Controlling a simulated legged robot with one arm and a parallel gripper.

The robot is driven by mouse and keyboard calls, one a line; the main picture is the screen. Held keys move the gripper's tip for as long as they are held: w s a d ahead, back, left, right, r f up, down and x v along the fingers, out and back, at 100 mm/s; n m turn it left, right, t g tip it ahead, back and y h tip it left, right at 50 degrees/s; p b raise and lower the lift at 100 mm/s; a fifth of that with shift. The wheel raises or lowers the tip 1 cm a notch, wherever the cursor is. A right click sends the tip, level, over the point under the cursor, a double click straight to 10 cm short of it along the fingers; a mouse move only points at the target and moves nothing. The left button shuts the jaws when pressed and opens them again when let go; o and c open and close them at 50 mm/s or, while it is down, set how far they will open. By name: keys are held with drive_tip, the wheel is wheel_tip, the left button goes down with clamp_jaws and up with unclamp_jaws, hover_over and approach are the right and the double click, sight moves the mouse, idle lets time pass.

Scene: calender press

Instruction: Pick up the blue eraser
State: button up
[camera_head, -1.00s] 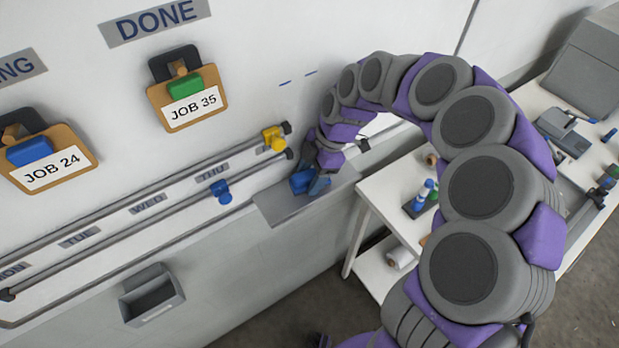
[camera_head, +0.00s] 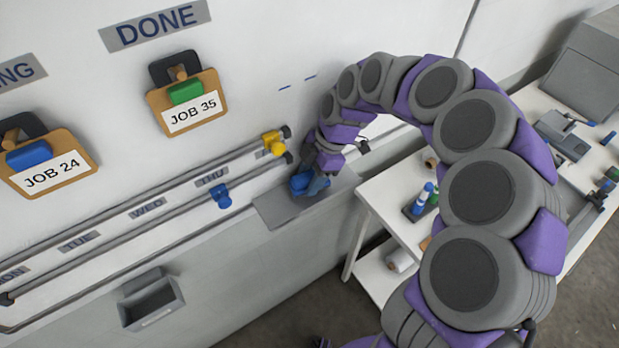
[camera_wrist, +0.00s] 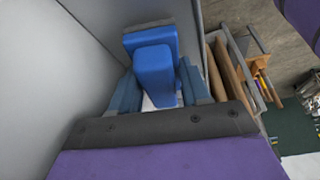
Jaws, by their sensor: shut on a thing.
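The blue eraser (camera_wrist: 153,68) has a raised block on a wider base and sits between the two fingers of my gripper (camera_wrist: 160,90) in the wrist view. My gripper is shut on it. In the head view the blue eraser (camera_head: 302,182) is partly hidden by my gripper (camera_head: 318,184), at the grey ledge (camera_head: 280,207) on the wall. I cannot tell whether the eraser touches the ledge.
Two rails with a yellow slider (camera_head: 274,143) and a blue slider (camera_head: 221,195) run along the wall left of my gripper. A grey bin (camera_head: 152,298) hangs below. A white table (camera_head: 385,195) with bottles stands close on the right.

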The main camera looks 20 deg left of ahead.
sight(307, 177)
wheel_tip(307, 177, up, 3)
drive_tip(key=shift+f, duration=0.1)
drive_tip(key=shift+s+d, duration=0.1)
drive_tip(key=s+d+r, duration=0.1)
drive_tip(key=s+d, duration=0.7)
drive_tip(key=s, duration=0.5)
drive_tip(key=shift+s+d+r, duration=0.15)
drive_tip(key=shift+d+r, duration=0.05)
drive_tip(key=shift+r, duration=0.1)
